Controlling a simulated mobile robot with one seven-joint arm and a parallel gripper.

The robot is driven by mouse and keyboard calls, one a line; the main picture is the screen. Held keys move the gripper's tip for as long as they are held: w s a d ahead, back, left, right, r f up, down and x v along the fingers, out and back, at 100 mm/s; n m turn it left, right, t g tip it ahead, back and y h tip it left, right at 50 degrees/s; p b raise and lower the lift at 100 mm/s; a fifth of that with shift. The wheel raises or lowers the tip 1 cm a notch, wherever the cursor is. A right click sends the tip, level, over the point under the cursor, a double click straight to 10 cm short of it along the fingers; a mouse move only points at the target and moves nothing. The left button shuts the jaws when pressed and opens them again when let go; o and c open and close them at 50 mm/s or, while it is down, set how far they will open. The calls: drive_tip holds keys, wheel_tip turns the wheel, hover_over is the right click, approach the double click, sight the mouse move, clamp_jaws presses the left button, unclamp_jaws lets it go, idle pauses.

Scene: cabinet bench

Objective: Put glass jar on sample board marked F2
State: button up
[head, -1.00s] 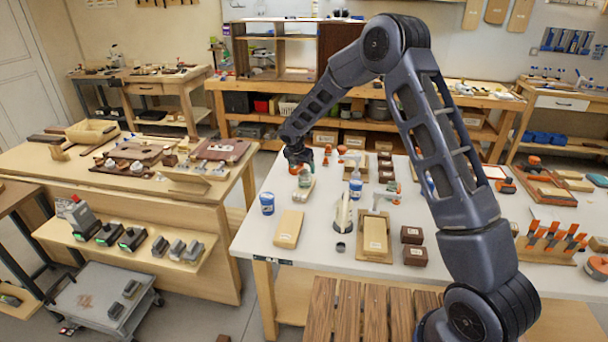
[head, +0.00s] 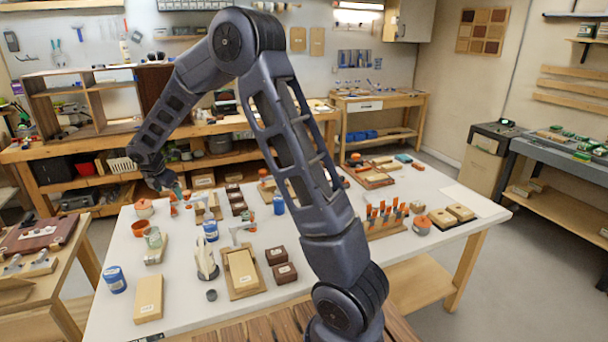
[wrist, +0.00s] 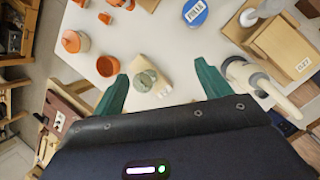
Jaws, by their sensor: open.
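Larger labelled boards are a tan one (head: 148,300) at front left and one in a frame (head: 242,270); I cannot read F2 on any.
An orange cup (head: 113,279), blue tins (head: 211,231), a lidded orange pot (head: 144,208) and a white upright device (head: 205,262) stand close around the jar. Dark boxes (head: 285,272) lie right of the framed board. The table's front right (head: 400,265) has some free room.

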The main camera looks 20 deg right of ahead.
drive_tip(key=s+d+r+m, duration=0.4)
drive_tip(key=d+r, duration=0.1)
drive_tip(key=d, duration=0.3)
drive_tip(key=s+d+r+m, duration=0.5)
drive_tip(key=d, duration=0.4)
drive_tip(key=s+d+r+m, duration=0.4)
drive_tip(key=d+r, duration=0.2)
drive_tip(key=d, duration=0.2)
drive_tip(key=s+d+m, duration=0.6)
drive_tip(key=s+m, duration=0.1)
drive_tip(key=s, duration=0.4)
drive_tip(key=s+d+m+y, duration=0.1)
drive_tip(key=s+d+m, duration=0.5)
drive_tip(key=s, duration=0.6)
drive_tip(key=shift+d+m+y, duration=0.3)
drive_tip(key=shift+d+m, duration=0.1)
drive_tip(key=shift+m, duration=0.3)
